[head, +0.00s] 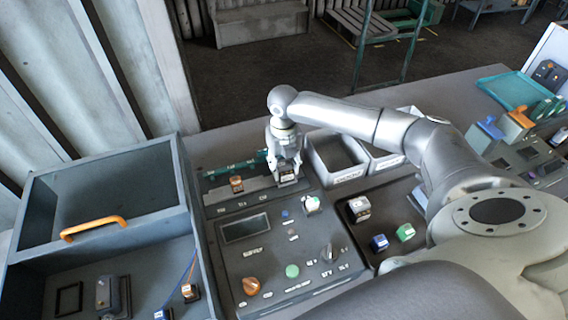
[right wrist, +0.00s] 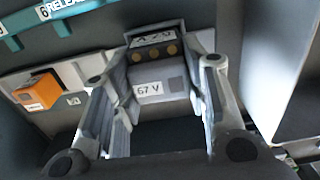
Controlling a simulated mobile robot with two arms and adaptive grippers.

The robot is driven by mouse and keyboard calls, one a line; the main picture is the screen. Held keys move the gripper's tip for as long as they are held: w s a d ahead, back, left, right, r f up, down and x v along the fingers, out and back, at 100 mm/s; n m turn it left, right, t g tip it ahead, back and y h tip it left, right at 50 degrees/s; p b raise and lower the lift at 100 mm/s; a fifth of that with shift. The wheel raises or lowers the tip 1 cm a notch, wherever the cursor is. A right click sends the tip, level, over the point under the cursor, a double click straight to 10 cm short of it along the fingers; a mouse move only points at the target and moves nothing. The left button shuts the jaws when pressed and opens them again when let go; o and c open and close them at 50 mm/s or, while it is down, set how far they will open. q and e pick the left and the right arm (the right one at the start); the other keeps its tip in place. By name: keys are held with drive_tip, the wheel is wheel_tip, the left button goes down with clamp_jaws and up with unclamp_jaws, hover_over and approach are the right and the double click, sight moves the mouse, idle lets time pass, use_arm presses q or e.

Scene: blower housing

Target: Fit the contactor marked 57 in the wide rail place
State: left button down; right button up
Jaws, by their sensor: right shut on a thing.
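My right gripper (head: 285,166) is shut on a grey contactor (head: 287,178) at the right end of the rail (head: 258,189) on the control panel. In the right wrist view the gripper (right wrist: 160,125) has a finger on each side of the contactor (right wrist: 160,72). Its white label reads like 67 V or 57 V; the first digit is unclear. It has several brass-coloured terminals. Whether it touches or sits in the rail place is hidden. An orange contactor (head: 236,184) stands further left on the rail; it also shows in the right wrist view (right wrist: 38,92). My left gripper is not in view.
A teal strip (head: 225,168) runs behind the rail. White bins (head: 337,165) stand right of it. A dark tray holds a black-and-white block (head: 360,207), a blue block (head: 379,242) and a green block (head: 405,232). An open grey box (head: 105,150) with an orange handle stands left.

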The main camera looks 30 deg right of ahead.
drive_tip(key=shift+f, duration=0.1)
drive_tip(key=o, duration=1)
drive_tip(key=shift+o, duration=0.2)
wheel_tip(320, 180, up, 12)
drive_tip(key=shift+f, duration=0.1)
